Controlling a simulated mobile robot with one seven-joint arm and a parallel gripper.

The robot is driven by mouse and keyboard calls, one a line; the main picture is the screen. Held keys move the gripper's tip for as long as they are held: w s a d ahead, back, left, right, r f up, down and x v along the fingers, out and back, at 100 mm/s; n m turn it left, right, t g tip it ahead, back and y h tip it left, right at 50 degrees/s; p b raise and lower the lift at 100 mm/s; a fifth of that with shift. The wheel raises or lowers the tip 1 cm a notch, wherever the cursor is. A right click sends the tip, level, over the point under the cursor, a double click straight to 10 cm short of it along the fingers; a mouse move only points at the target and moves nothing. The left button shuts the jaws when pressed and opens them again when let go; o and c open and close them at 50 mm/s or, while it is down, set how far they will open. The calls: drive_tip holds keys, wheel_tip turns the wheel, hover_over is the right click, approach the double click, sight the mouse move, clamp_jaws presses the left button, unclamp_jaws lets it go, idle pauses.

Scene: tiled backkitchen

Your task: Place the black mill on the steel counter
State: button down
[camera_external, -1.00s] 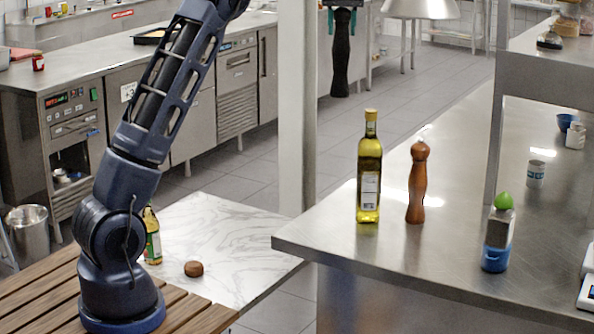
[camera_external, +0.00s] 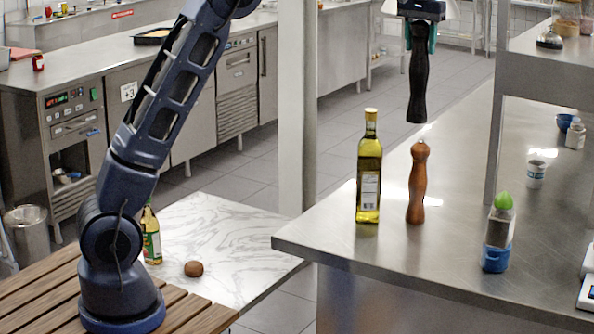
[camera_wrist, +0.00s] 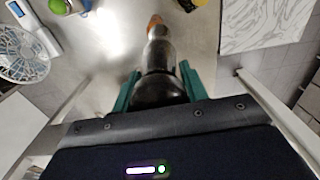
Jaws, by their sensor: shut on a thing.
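The black mill (camera_external: 418,85) hangs upright from my gripper (camera_external: 421,38) in the external view. My gripper is shut on the mill's upper part, its green fingers on either side.
A brown wooden mill (camera_external: 417,185) and an oil bottle (camera_external: 368,170) stand on the counter near its left edge. A steel shelf (camera_external: 545,75) rises at the right. Bare counter lies between the wooden mill and the shelf post.

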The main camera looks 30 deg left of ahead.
drive_tip(key=s+d+f+m, duration=0.35)
drive_tip(key=d+f, duration=0.25)
drive_tip(key=d, duration=0.5)
wheel_tip(320, 180, down, 20)
drive_tip(key=shift+s, duration=0.15)
drive_tip(key=shift+a+f, duration=0.15)
drive_tip(key=c, duration=0.8)
unclamp_jaws()
drive_tip(key=shift+f, duration=0.1)
drive_tip(key=shift+o, duration=0.2)
